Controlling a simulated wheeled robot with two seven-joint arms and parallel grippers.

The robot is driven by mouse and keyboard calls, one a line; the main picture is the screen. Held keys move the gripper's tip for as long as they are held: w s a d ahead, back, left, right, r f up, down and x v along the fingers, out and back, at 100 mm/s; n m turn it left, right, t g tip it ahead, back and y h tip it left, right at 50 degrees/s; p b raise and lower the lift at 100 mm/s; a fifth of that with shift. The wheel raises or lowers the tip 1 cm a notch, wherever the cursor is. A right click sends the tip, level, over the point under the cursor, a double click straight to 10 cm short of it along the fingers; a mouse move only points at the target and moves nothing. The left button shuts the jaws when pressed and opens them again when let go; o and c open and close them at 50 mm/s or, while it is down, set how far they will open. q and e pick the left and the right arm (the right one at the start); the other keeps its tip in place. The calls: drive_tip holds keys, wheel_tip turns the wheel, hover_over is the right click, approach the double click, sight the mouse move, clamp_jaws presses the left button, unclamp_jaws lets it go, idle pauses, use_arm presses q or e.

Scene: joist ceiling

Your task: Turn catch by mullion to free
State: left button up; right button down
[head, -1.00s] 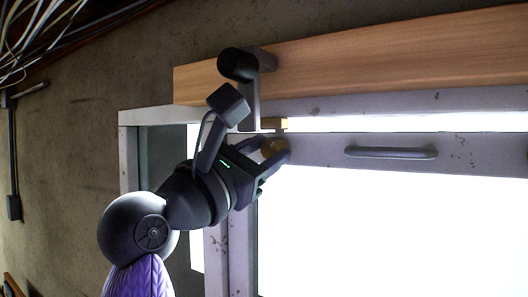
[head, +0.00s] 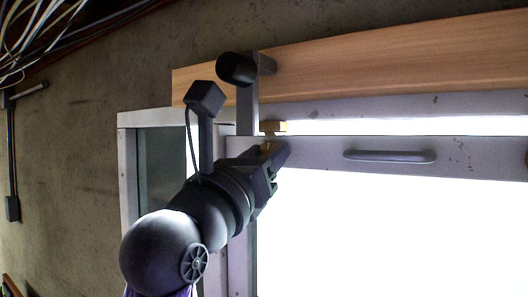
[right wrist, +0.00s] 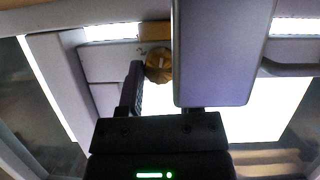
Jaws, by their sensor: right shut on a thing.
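The brass catch has a round part (right wrist: 158,66) on the pale window frame, seen in the right wrist view beside my left-hand finger. In the head view a bit of its brass (head: 268,146) shows at my right gripper (head: 277,152), which is shut on it. A small brass piece (head: 273,127) sits just above, at the bright gap over the sash. The right wrist view shows one dark finger clearly; a grey block (right wrist: 222,50) hides most of the other. The catch's exact angle is hard to tell. My left gripper is out of view.
A grey upright bracket (head: 247,112) with a dark round end (head: 236,68) stands close above my gripper, in front of the wooden beam (head: 400,62). A grey handle bar (head: 390,156) is on the sash to the right. Loose cables (head: 35,40) hang at upper left.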

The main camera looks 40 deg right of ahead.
drive_tip(key=shift+r+n+t, duration=0.1)
drive_tip(key=shift+n+t, duration=0.2)
drive_tip(key=shift+n, duration=0.6)
drive_tip(key=shift+c, duration=1.4)
unclamp_jaws()
drive_tip(key=b+v, duration=0.4)
drive_tip(key=v, duration=0.6)
drive_tip(key=shift+b, duration=0.35)
